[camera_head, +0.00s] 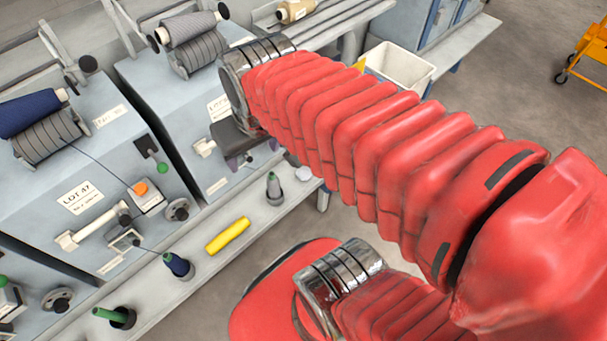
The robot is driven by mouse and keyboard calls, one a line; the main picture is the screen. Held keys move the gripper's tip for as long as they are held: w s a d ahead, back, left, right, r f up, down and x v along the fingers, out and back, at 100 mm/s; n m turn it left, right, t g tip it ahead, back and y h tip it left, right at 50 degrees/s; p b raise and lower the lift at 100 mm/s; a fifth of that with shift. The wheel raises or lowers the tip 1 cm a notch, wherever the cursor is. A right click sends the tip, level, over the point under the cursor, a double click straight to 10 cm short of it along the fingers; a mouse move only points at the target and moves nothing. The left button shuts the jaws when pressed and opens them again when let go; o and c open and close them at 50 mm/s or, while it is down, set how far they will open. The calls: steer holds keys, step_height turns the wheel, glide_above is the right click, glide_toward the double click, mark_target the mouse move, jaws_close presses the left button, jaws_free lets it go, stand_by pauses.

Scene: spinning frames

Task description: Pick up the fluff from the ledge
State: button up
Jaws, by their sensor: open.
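The ledge (205,268) is a long pale shelf along the front of the grey machines. A small pale lump (303,174) lies on it near its right end; it may be the fluff, but it is too small to be sure. My gripper (243,153) is the dark grey end below the metal collar of my red-sleeved arm. It is open, in front of the right machine and up and left of the pale lump. Its fingertips are hard to make out, and I see nothing held. My arm hides part of the ledge's right end.
A white bin (400,66) stands behind my arm. An orange cart (590,55) is far right on open floor.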

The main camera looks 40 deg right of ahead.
steer(key=s+d+f+m+g, duration=0.3)
steer(key=d+f+g, duration=0.2)
steer(key=d+f, duration=1.6)
steer(key=s+d+f, duration=0.2)
steer(key=d+f, duration=0.2)
steer(key=f, duration=0.3)
steer(key=s+d+f+t, duration=0.1)
steer(key=s+d+f, duration=0.15)
steer(key=f, duration=0.35)
steer(key=s+d+f, duration=0.1)
steer(key=d+f, duration=0.3)
steer(key=f, duration=0.3)
steer(key=w+a+f+n+t, duration=0.25)
steer(key=f+t, duration=0.35)
steer(key=f, duration=0.8)
steer(key=w+a+r+n+t+y, duration=0.1)
steer(key=w+a+r+n+t, duration=0.1)
steer(key=w+r+t, duration=0.5)
steer(key=shift+w+r+n+t, duration=0.3)
steer(key=shift+w+r+n, duration=0.05)
steer(key=shift+w+r, duration=0.35)
